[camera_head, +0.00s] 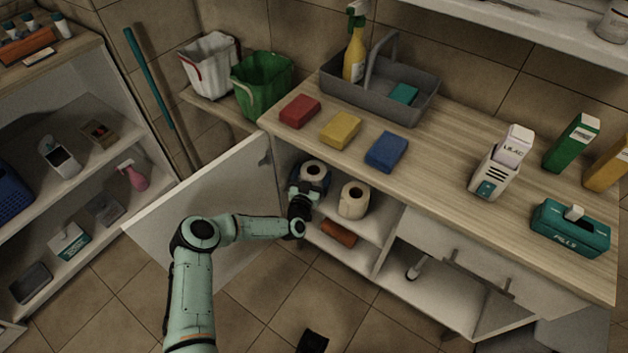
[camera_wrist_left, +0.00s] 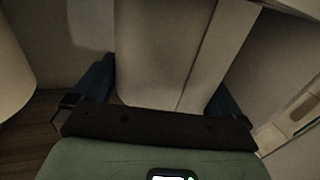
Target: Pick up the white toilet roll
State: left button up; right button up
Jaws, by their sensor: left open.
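A white toilet roll (camera_head: 313,169) stands upright on the upper shelf inside the open cabinet. My left gripper (camera_head: 313,182) is in the cabinet, open, with its blue fingers on either side of this roll. In the left wrist view the pale roll (camera_wrist_left: 160,55) fills the space between the left finger (camera_wrist_left: 95,82) and the right finger (camera_wrist_left: 226,104). I cannot tell whether the fingers touch it. A second white toilet roll (camera_head: 353,200) stands to the right on the same shelf.
The open cabinet door (camera_head: 215,205) is left of the opening, behind my left arm. A brown cylinder (camera_head: 338,233) lies on the shelf below. The wooden counter (camera_head: 440,150) above holds sponges, a grey caddy (camera_head: 340,97) and several bottles. A green bucket (camera_head: 262,85) stands left of it.

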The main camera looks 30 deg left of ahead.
pick_arm(q)
jog(key=shift+w+a, duration=0.1)
jog(key=shift+w, duration=0.45)
jog(key=c, duration=0.7)
jog(key=shift+r, duration=0.1)
